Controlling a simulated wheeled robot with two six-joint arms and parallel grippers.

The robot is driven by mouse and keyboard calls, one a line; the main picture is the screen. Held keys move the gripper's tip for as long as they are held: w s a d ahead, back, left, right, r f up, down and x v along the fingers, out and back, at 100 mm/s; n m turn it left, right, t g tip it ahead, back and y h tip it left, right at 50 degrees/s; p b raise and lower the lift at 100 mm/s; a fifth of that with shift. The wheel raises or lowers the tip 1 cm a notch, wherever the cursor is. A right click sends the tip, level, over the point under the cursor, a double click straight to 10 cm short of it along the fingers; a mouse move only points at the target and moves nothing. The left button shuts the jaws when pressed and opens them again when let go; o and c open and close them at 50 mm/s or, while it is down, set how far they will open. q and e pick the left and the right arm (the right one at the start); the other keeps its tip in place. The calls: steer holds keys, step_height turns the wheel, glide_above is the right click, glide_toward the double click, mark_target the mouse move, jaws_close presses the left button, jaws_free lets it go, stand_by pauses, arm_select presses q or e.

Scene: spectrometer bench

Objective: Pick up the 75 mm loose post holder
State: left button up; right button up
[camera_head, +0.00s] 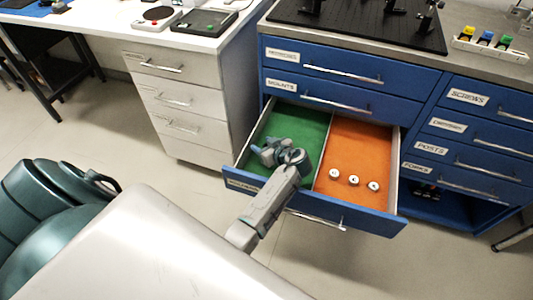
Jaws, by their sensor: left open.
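A blue drawer (398,190) stands pulled out, with a green left compartment and an orange right one. Three small round pieces with pale tops and dark centres stand in a row in the orange compartment: a left one (334,173), a middle one (354,180) and a right one (373,186). They look like post holders, but I cannot tell which is 75 mm. My left gripper (264,150) is open above the green compartment, to the left of the pieces and apart from them. It hides part of the green floor. My right gripper is out of view.
The blue cabinet (405,110) has several labelled shut drawers and a dark breadboard (365,20) on top. A white drawer unit (180,100) stands left of it. A divider separates the open drawer's compartments. Floor (110,150) shows free at left.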

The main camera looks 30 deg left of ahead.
arm_select(q)
jaws_close()
